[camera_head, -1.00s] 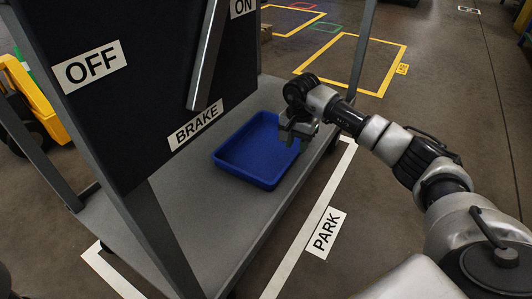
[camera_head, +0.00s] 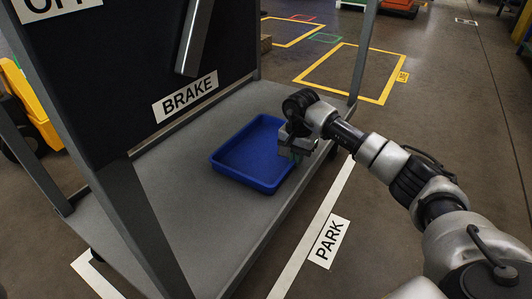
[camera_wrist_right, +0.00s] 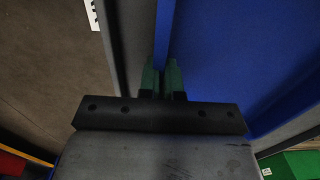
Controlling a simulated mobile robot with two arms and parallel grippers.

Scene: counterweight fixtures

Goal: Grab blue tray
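The blue tray (camera_head: 250,165) is a shallow rectangular tray lying flat on the grey shelf of a cart. My right gripper (camera_head: 297,148) is at the tray's right side in the head view. In the right wrist view, the green fingertips of my right gripper (camera_wrist_right: 163,78) stand close together, one on each side of the rim of the tray (camera_wrist_right: 235,60). They look shut on that rim, though the contact itself is partly hidden. My left gripper is not in view.
The cart's grey shelf (camera_head: 205,215) has clear room around the tray. A dark upright panel with a BRAKE label (camera_head: 185,97) and a slanted grey bar (camera_head: 195,38) stands behind it. Grey cart posts rise nearby. A PARK label (camera_head: 329,241) lies on the floor at right.

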